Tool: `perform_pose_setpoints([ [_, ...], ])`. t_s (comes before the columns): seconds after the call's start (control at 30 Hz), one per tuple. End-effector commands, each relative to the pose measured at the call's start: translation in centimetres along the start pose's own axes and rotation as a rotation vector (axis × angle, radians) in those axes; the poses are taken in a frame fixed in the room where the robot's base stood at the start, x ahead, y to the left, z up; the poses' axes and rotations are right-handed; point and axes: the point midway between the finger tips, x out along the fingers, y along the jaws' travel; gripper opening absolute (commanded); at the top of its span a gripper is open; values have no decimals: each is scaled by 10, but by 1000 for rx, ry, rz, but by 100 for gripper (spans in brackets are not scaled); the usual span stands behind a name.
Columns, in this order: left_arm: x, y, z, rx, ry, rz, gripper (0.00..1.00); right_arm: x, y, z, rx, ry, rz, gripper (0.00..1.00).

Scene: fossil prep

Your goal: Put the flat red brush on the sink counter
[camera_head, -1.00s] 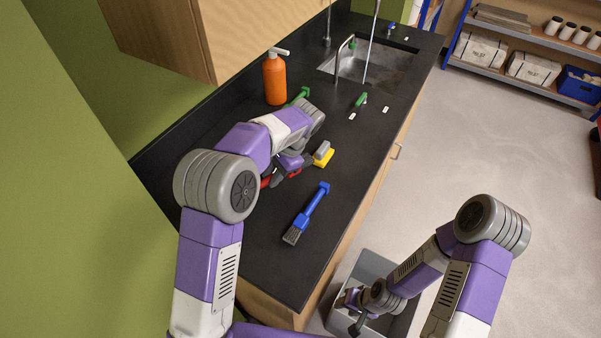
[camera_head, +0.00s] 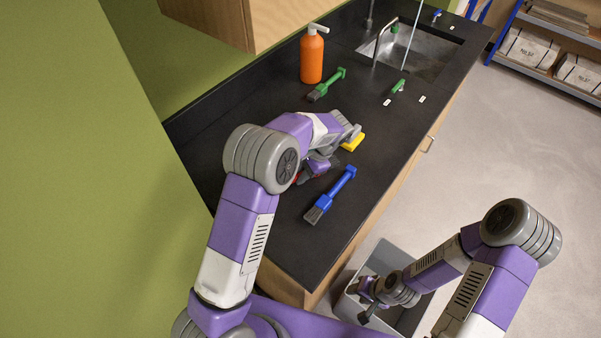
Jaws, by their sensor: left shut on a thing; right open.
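My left gripper (camera_head: 318,168) is low over the dark sink counter (camera_head: 240,120), partly hidden by its own wrist. It is shut on the flat red brush (camera_head: 298,178), of which only small red bits show beside the fingers. Whether the brush touches the counter cannot be told. My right gripper (camera_head: 368,299) is open and empty, at the grey bin on the floor.
A blue brush (camera_head: 331,195) lies just right of my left gripper, and a yellow thing (camera_head: 353,142) lies behind it. A green brush (camera_head: 326,85), an orange bottle (camera_head: 311,58) and the sink (camera_head: 430,55) are farther back. The grey bin (camera_head: 352,308) stands below the counter.

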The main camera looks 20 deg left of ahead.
Motion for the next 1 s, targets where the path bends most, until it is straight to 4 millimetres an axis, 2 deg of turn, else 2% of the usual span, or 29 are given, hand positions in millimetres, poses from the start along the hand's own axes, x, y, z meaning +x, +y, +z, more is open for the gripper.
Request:
perform_pose_setpoints([
  [0.03, 1, 0, 0, 0, 0, 0, 0, 0, 0, 0, 0, 0, 0, 43],
  [0.07, 0, 0, 0, 0, -1, 0, 29, 0, 0, 0, 0, 0, 0, 43],
  [0.2, 0, 0, 0, 0, -1, 0, 50, 0, 0, 0, 0, 0, 0, 43],
  [0.57, -6, 0, 0, 0, 1, -1, 50, -1, 0, 0, 0, 0, 0, 43],
  [0.67, -20, -1, 0, -1, 3, -2, 50, -2, -1, 0, 0, 0, 0, 43],
  [1.0, -91, 0, 0, 1, 3, -2, 50, -12, -4, 1, 0, 0, 0, 43],
])
